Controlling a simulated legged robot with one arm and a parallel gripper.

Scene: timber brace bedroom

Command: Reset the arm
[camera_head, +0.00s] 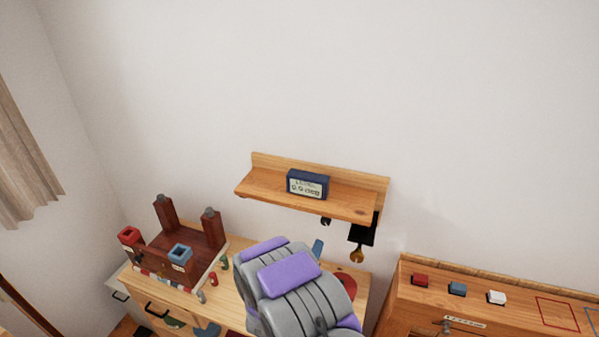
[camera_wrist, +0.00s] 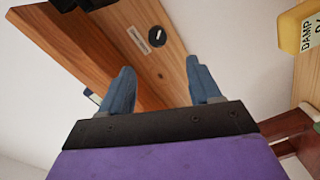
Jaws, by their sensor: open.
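My gripper shows in the wrist view (camera_wrist: 162,84) with its two blue fingers spread apart and nothing between them. Behind the fingers is a wooden surface, seemingly the underside of the wall shelf, with a round black disc (camera_wrist: 157,36) on it. In the head view my grey and purple arm rises at the bottom centre, in front of the dresser and below the shelf (camera_head: 352,202). A blue fingertip (camera_head: 318,247) shows just past the arm; the rest of the gripper is hidden there.
A blue-framed display (camera_head: 307,184) stands on the shelf, and a dark hook piece (camera_head: 362,235) hangs beneath it. A dark wooden frame (camera_head: 190,250) and small pieces occupy the dresser's left. Red, blue and white blocks sit on the right cabinet (camera_head: 400,289). A yellow labelled block (camera_wrist: 300,30) is at the wrist view's right.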

